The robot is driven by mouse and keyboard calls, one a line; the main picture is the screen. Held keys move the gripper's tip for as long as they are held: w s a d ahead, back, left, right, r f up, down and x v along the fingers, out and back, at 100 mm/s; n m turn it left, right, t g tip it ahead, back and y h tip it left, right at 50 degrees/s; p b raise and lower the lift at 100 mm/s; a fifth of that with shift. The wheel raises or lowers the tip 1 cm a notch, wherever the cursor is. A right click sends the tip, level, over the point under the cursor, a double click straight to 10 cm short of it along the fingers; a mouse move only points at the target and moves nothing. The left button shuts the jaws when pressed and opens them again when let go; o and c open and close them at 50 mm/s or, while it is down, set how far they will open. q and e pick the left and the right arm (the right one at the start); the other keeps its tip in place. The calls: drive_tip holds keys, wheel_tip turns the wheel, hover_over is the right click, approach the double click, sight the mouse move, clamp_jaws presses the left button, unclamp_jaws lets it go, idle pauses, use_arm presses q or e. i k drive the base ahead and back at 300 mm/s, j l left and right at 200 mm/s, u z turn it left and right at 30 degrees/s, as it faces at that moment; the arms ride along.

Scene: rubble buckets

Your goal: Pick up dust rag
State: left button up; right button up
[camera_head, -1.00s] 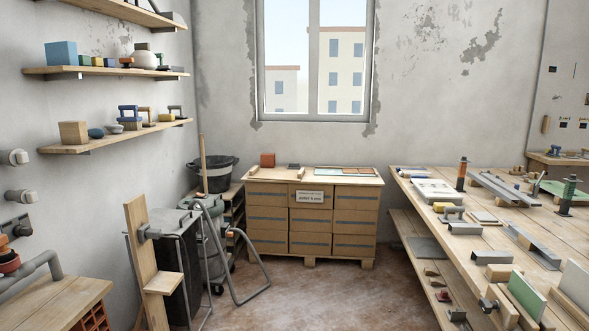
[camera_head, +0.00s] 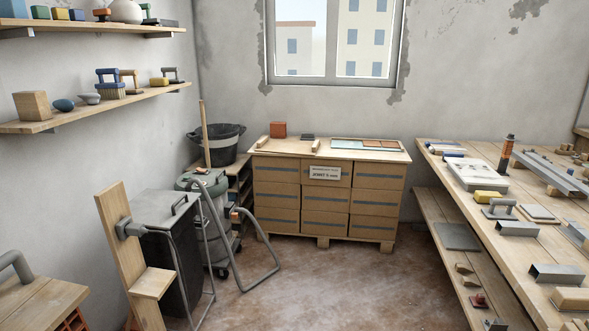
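I cannot make out a dust rag for certain in the head view. A flat dark grey piece (camera_head: 458,236) lies on the lower shelf of the right workbench, and I cannot tell whether it is cloth or a board. Neither of my grippers is in view.
The right workbench (camera_head: 510,232) holds tools, profiles and blocks. Wall shelves (camera_head: 100,106) hold small tools. The middle floor is clear.

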sight(304, 136)
drive_tip(key=i, duration=1)
drive_tip(key=i+j+z, duration=0.15)
drive_tip(key=i, duration=0.9)
drive_tip(key=i+j+z, duration=0.2)
drive_tip(key=i, duration=0.3)
drive_tip(key=i+j+z, duration=0.2)
drive_tip(key=i, duration=0.3)
drive_tip(key=i+j+z, duration=0.2)
drive_tip(key=i, duration=0.25)
drive_tip(key=i+j+z, duration=0.2)
drive_tip(key=i, duration=0.3)
